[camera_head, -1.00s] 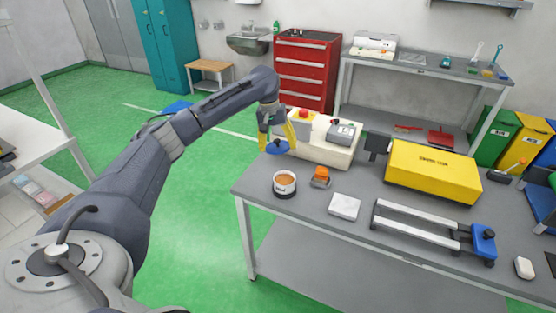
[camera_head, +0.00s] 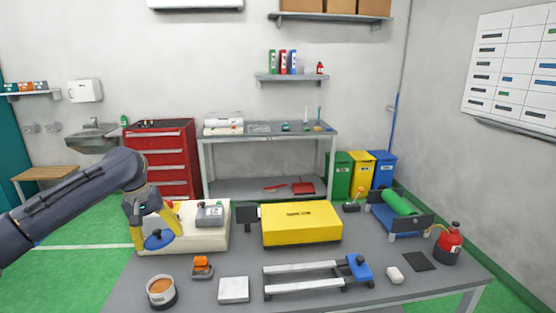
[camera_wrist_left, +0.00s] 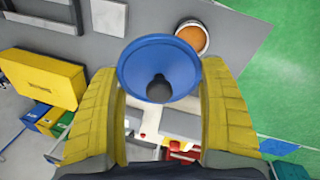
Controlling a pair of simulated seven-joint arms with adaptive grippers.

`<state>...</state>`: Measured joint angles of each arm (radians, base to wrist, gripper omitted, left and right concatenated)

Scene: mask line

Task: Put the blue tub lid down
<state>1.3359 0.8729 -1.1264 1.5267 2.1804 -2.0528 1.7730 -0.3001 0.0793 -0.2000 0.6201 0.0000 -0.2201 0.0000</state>
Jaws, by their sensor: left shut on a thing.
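My left gripper (camera_head: 157,231) is shut on the blue tub lid (camera_head: 158,241), which has a dark knob. The lid is held above the left part of the grey table, in front of the cream-coloured machine. In the left wrist view the lid (camera_wrist_left: 160,66) sits between the yellow fingers, its knob toward the camera. The open tub (camera_head: 161,293), with orange-brown contents, stands on the table nearer the head camera. In the wrist view the tub (camera_wrist_left: 190,39) lies just beyond the lid's edge, partly covered by it. My right gripper is not in view.
The cream machine (camera_head: 204,236) stands behind the lid. An orange-topped block (camera_head: 202,264), a white square block (camera_head: 233,290) and a rail frame with a blue end (camera_head: 314,277) lie to the right. A yellow case (camera_head: 301,224) stands behind them. Little bare table (camera_head: 215,272) shows between these things.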

